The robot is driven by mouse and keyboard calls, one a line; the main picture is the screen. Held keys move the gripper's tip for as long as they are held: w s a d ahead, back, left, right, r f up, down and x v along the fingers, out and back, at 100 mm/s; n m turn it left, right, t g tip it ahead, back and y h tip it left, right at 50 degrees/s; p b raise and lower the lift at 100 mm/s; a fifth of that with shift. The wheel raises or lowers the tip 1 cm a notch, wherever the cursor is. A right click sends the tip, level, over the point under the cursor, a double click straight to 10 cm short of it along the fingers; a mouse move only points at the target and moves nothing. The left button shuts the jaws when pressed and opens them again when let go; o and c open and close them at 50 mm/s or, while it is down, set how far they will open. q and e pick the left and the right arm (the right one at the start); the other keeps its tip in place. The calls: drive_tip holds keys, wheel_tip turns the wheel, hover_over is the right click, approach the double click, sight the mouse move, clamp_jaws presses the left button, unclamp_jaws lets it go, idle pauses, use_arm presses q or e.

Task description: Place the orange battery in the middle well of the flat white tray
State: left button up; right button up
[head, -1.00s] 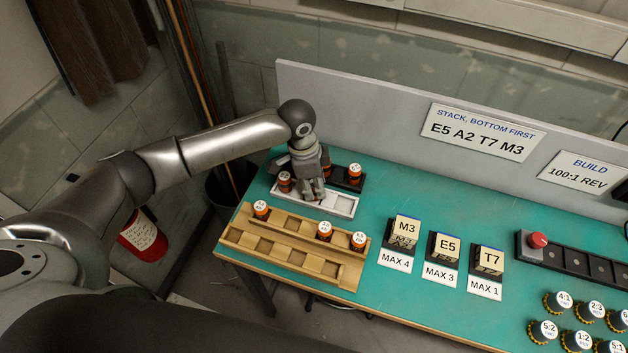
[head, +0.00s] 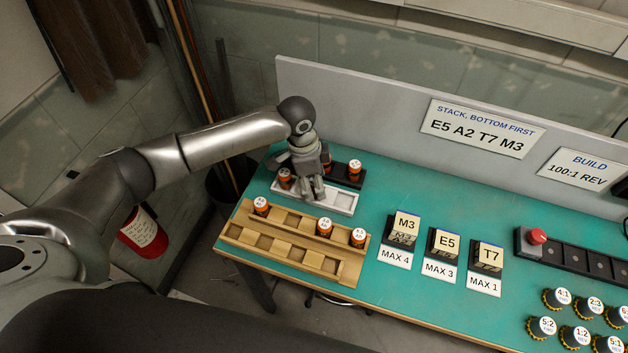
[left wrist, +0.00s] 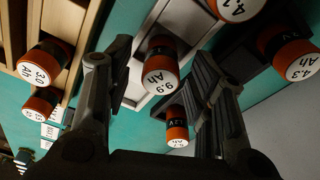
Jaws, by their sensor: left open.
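The flat white tray (head: 344,209) lies behind the wooden rack. My left gripper (head: 312,192) is over its middle, fingers down and open. In the left wrist view, an orange battery marked 9.9 Ah (left wrist: 160,68) stands between the open fingers (left wrist: 164,55), with gaps on both sides. It appears to be in the middle well, but its foot is hard to see. In the head view the gripper hides it. Another orange battery (head: 284,178) stands in the tray's left well; the right well looks empty. My right gripper is not in view.
A black tray (head: 345,182) with orange batteries (head: 354,170) stands close behind the white tray. The wooden rack (head: 290,263) in front holds several batteries. Labelled blocks (head: 447,243) stand to the right. Green bench top is clear between the trays and blocks.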

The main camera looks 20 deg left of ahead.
use_arm(q)
wheel_tip(320, 180, up, 12)
drive_tip(key=a+b, duration=0.1)
drive_tip(key=b, duration=0.1)
drive_tip(key=shift+s+a+f, duration=0.15)
drive_tip(key=shift+s+a, duration=0.1)
drive_tip(key=shift+a, duration=0.1)
